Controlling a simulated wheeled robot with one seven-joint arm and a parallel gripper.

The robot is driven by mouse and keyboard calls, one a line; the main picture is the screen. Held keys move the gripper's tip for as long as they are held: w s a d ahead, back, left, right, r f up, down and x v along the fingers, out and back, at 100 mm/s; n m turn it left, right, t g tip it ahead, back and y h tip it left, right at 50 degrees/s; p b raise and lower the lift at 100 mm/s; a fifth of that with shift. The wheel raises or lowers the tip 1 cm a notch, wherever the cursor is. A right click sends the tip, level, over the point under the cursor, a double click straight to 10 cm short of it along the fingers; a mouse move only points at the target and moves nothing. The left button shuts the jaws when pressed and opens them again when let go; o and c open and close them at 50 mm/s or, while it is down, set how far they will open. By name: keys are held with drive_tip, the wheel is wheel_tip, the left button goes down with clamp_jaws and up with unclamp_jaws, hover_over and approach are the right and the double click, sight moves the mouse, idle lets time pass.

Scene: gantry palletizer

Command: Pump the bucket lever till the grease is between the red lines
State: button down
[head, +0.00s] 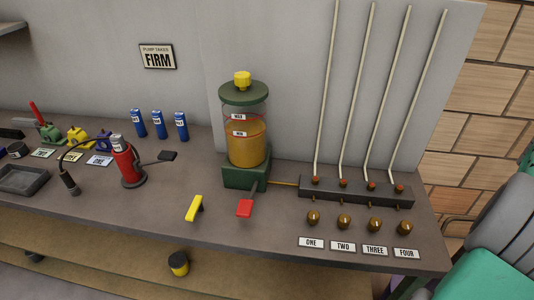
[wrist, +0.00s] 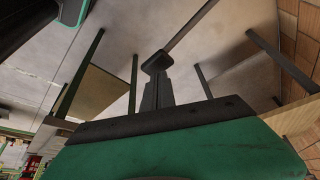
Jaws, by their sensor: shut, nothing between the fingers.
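A clear reservoir (head: 246,145) with amber grease stands on a green base on the bench. It has red lines labelled MAX and MIN. The grease top appears near these lines, but its exact level is hard to tell. A red-ended lever (head: 246,207) juts out from the base toward the front. Left of it, a red canister (head: 126,164) has a hose and a black-ended lever (head: 167,156) pointing right. My gripper (wrist: 157,62) is shut and empty in the wrist view, away from both levers. It does not show in the head view.
A yellow handle (head: 194,208) is near the bench's front edge. Right of the reservoir is a dark manifold (head: 356,191) with several rods and brass knobs. Blue cylinders (head: 157,124) stand at the back.

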drive_tip(key=shift+f, duration=0.1)
drive_tip(key=shift+f+b, duration=3.25)
drive_tip(key=shift+f, duration=0.45)
drive_tip(key=shift+r, duration=0.1)
wheel_tip(320, 180, up, 8)
drive_tip(key=p, duration=0.7)
drive_tip(key=shift+f, duration=0.3)
drive_tip(key=shift+f+b, duration=3.2)
drive_tip(key=shift+f, duration=0.55)
